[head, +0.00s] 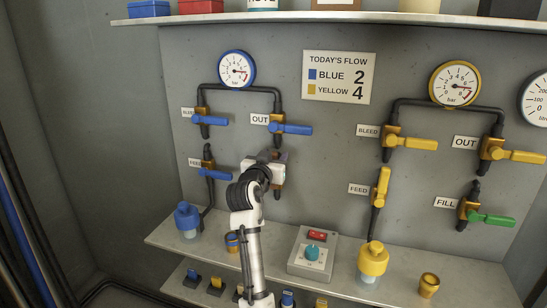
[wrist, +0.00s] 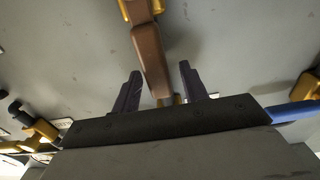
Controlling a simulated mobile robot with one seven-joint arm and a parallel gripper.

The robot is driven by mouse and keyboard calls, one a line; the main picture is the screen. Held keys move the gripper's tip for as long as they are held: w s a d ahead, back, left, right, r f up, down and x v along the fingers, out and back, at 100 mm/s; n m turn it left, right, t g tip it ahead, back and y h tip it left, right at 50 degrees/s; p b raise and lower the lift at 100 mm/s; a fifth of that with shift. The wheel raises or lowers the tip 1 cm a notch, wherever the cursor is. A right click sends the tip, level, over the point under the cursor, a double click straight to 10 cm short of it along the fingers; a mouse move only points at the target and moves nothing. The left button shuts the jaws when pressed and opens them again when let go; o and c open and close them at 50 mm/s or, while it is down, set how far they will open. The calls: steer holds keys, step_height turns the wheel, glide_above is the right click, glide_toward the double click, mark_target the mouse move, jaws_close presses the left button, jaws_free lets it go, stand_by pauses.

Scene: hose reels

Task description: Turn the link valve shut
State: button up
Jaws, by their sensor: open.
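The link valve has a brown handle (wrist: 150,55) and a brass body (wrist: 140,10), clearest in the wrist view. The handle runs from the body down between my fingers. My gripper (wrist: 160,73) is open, with one dark finger on each side of the handle's free end. I see a gap on both sides and no clear contact. In the head view my gripper (head: 271,165) is at the wall panel below the blue OUT valve (head: 290,128). My arm and gripper hide most of the link valve there, and the handle's angle is hard to tell.
Blue-handled valves stand close by: FEED (head: 214,174) to the left and one above it (head: 208,120). The yellow FEED valve (head: 382,187) is to the right. Below, a shelf holds a control box (head: 313,254), a blue bottle (head: 187,220) and a yellow bottle (head: 372,262).

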jaws_close()
